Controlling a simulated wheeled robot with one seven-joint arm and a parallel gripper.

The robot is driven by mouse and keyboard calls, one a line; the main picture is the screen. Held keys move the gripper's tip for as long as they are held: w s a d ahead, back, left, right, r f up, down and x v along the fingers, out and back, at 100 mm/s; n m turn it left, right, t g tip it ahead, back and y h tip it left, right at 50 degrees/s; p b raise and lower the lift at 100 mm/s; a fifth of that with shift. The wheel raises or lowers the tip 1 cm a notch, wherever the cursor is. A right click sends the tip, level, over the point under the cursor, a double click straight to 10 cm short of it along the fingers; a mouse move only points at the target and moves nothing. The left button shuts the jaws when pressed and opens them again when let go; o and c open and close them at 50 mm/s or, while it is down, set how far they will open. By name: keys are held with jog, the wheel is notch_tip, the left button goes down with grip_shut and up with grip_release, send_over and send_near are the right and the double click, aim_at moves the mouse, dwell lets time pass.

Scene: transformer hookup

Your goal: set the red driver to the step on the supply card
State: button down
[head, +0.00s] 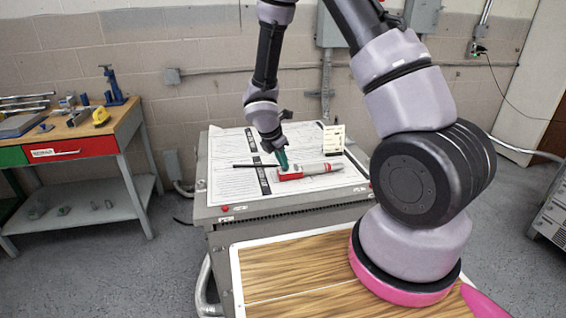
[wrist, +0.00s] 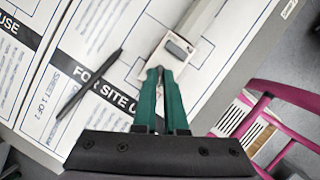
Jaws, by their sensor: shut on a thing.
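The red driver (head: 291,176) lies on the printed sheets on top of the grey cabinet, with a grey barrel pointing right in the head view. My gripper (head: 282,166) reaches down onto its red end from above. In the wrist view my green fingers (wrist: 166,76) are close together at the tips, by a pale body with a dark grey block (wrist: 179,47). No red shows there, and what lies between the fingertips is hidden. The supply card (head: 334,138) stands upright behind the driver to the right; its print is too small to read.
A black pen-like rod (head: 250,165) lies left of the driver, also in the wrist view (wrist: 90,85). The sheets (head: 228,183) cover most of the cabinet top (head: 205,212). A workbench (head: 75,135) with tools stands at the left. Open floor lies between bench and cabinet.

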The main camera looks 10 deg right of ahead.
jog(key=m, duration=0.2)
jog(key=m+g, duration=0.1)
jog(key=m, duration=0.1)
jog(key=m+g, duration=0.1)
jog(key=m, duration=0.1)
jog(key=shift+w+h, duration=0.3)
jog(key=m+g, duration=0.1)
jog(key=m, duration=0.2)
jog(key=m+g, duration=0.1)
jog(key=m, duration=0.1)
jog(key=shift+w+m, duration=0.2)
jog(key=shift+m, duration=0.2)
jog(key=shift+m+g, duration=0.3)
jog(key=c, duration=1)
grip_release()
jog(key=shift+o, duration=0.2)
